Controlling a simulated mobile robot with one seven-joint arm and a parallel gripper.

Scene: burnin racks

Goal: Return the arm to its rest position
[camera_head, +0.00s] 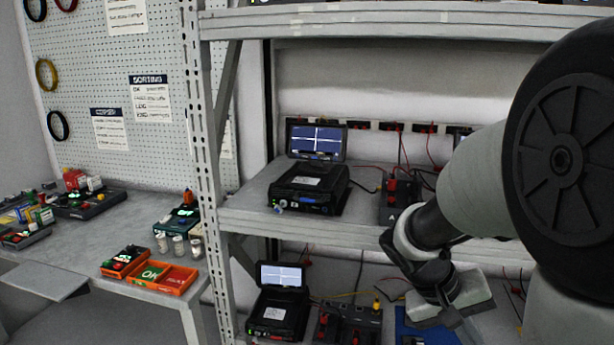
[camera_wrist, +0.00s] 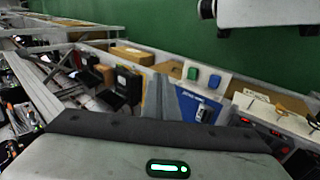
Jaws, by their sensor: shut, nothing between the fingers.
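My arm enters the head view from the right and reaches down in front of the rack, bent at its dark joints. My gripper (camera_head: 466,328) hangs at its lower end, near the lower shelf and in front of a blue panel (camera_head: 425,333). It is shut and holds nothing. Its fingertips are small and partly cut off by the bottom edge of the picture.
The metal rack (camera_head: 206,170) stands close to my arm. Its middle shelf holds a black device with a screen (camera_head: 316,140); another such device (camera_head: 281,313) sits lower. The wrist view shows open green floor (camera_wrist: 160,25).

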